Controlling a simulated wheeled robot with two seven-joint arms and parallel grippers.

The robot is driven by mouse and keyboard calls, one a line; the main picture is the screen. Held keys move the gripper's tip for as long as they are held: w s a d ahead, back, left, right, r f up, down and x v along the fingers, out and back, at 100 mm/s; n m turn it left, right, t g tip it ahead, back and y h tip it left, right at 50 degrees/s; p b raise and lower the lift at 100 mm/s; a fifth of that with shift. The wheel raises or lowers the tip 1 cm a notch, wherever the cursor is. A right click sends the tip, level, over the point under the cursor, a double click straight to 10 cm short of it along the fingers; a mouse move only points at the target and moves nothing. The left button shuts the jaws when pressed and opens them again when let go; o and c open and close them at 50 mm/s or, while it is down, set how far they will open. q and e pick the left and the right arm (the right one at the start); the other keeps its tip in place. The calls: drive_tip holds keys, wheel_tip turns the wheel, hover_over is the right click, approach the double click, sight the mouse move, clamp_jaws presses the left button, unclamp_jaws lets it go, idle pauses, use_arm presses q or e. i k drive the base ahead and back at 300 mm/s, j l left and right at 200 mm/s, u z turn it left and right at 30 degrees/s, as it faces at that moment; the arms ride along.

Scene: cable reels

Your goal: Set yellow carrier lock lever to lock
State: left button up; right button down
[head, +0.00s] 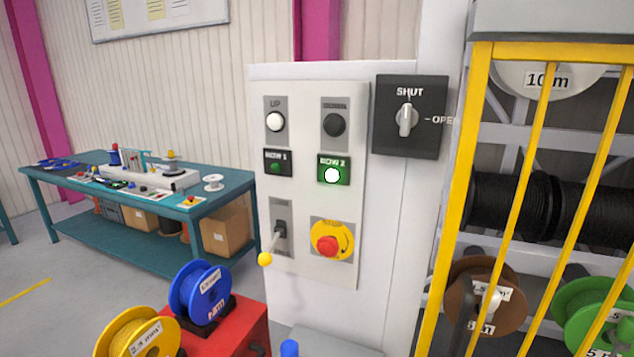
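The lever with the yellow ball knob (264,259) is on the white control panel (355,115), at the lower left of its face. Its rod comes out of a dark pivot (280,231) on a grey plate (281,211) and points down and towards me, so the knob hangs below the plate's lower left. The markings on the plate are too small to read. Neither of my grippers is in the head view, and nothing touches the lever.
A red emergency stop (327,246) sits right of the lever. Above are push buttons and a lit ROW 2 lamp (332,175). A rotary switch (407,118) points to SHUT. Blue (200,292) and yellow (138,335) reels stand lower left. A yellow barred guard (464,190) is right.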

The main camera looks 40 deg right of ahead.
sight(264, 259)
drive_tip(key=z, duration=0.75)
